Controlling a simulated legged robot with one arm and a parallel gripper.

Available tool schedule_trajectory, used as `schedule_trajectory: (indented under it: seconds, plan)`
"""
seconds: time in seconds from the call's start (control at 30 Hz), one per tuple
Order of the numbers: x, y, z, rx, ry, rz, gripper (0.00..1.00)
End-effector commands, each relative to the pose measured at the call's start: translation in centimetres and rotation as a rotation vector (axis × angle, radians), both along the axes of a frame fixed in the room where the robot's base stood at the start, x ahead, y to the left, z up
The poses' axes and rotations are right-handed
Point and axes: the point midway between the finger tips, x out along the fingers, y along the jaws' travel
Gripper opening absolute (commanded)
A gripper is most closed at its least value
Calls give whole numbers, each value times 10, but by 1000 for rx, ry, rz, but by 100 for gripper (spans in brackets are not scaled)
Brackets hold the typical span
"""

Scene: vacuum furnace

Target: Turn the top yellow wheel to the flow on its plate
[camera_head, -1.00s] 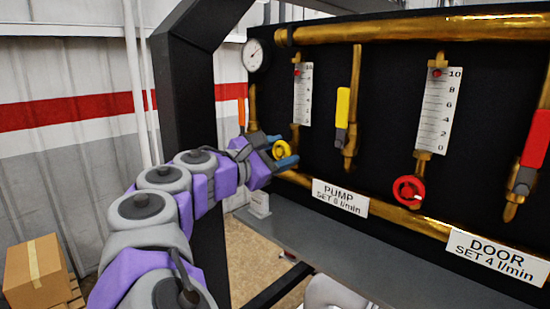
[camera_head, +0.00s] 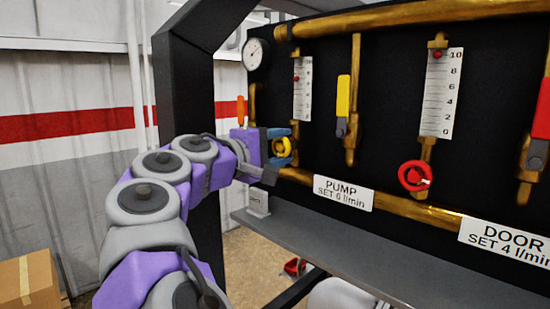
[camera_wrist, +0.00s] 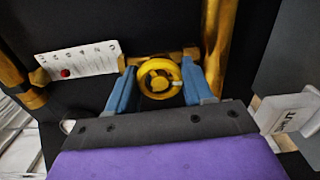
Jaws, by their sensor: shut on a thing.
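The yellow wheel (camera_head: 284,147) sits low on the pump line, below a white flow scale (camera_head: 303,90) with a red ball near its top. My gripper (camera_head: 280,147) is shut on the wheel. In the wrist view the wheel (camera_wrist: 158,78) lies between the two blue fingers (camera_wrist: 160,84), one on each side. The scale (camera_wrist: 82,59) there shows the red ball near one end. The plate (camera_head: 344,192) under the line reads "PUMP SET 6 l/min", though the digit is small.
A red wheel (camera_head: 413,176) with its own scale (camera_head: 441,94) stands to the right, above a plate (camera_head: 502,243) reading "DOOR SET 4 l/min". A yellow lever (camera_head: 343,97) and a gauge (camera_head: 255,54) are close by. A grey shelf (camera_head: 350,255) runs below. A cardboard box (camera_head: 28,281) is at lower left.

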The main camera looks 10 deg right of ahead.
Motion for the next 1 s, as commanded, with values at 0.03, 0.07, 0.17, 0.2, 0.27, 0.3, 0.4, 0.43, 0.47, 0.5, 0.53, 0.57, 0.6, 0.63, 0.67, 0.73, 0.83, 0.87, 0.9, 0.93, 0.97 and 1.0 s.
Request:
schedule_trajectory:
  seconds: [0.03, 0.07, 0.17, 0.2, 0.27, 0.3, 0.4, 0.43, 0.47, 0.5, 0.53, 0.57, 0.6, 0.63, 0.67, 0.73, 0.83, 0.87, 0.9, 0.93, 0.97, 1.0]
  plan:
    - [2, -2, -6, 25, -24, -2, 21]
    - [2, -2, -6, 36, -42, -2, 21]
    - [2, -2, -6, 73, -93, -4, 21]
    - [2, -2, -6, 86, -112, -5, 20]
    - [1, -3, -6, 102, -136, -5, 20]
    - [2, -2, -5, 112, -152, -5, 20]
    - [2, -1, -4, 130, -182, -2, 20]
    - [2, -1, -4, 135, -190, -2, 20]
    - [2, -1, -3, 139, -196, -1, 20]
    - [2, -1, -3, 143, -203, -1, 20]
    - [2, -1, -3, 146, -207, -1, 20]
    - [2, -1, -2, 148, -211, -1, 20]
    - [1, 0, -2, 150, -216, -1, 20]
    - [1, 0, -2, 151, -217, 0, 20]
    - [1, 0, -2, 153, -219, -1, 20]
    - [1, 0, -2, 153, -222, -1, 20]
    - [1, 0, -1, 153, -224, 0, 20]
    - [1, 0, -1, 153, -223, 0, 20]
    - [1, 0, -1, 153, -223, 0, 20]
    - [1, 0, -1, 152, -223, 0, 20]
    - [1, 0, -1, 152, -223, 0, 20]
    - [1, 0, 0, 152, -223, 0, 20]
